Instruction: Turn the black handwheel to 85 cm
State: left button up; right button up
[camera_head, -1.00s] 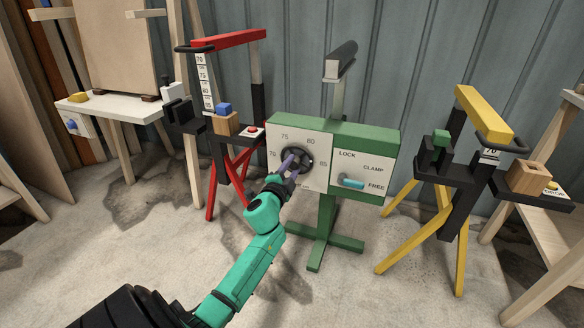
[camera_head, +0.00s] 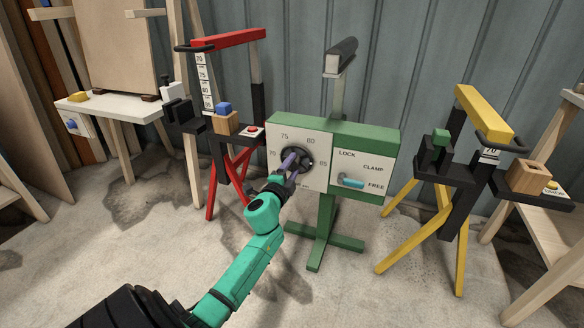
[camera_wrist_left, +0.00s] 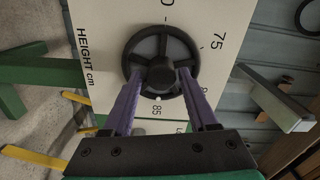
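The black handwheel (camera_head: 298,152) sits on the white dial face (camera_head: 316,180) of the green stand. It also shows in the left wrist view (camera_wrist_left: 137,50), with spokes and a round hub. A small white mark at the rim lies beside the number 85 in that view. My left gripper (camera_head: 292,167) is at the wheel. In the wrist view its purple fingers (camera_wrist_left: 160,80) are spread on either side of the hub, apart from each other. Whether they touch the spokes or rim I cannot tell. My right gripper is not in view.
A teal lever (camera_head: 351,183) lies on the LOCK, CLAMP, FREE panel, right of the dial. A red stand (camera_head: 230,40) is at the left and a yellow stand (camera_head: 484,115) at the right. A corrugated wall is behind. Floor in front is clear.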

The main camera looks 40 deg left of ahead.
pick_arm(q)
jog(key=shift+o, duration=0.2)
jog(key=p+v, duration=0.2)
jog(key=v, duration=1.2)
jog(key=shift+s, duration=0.3)
jog(key=shift+d, duration=0.1)
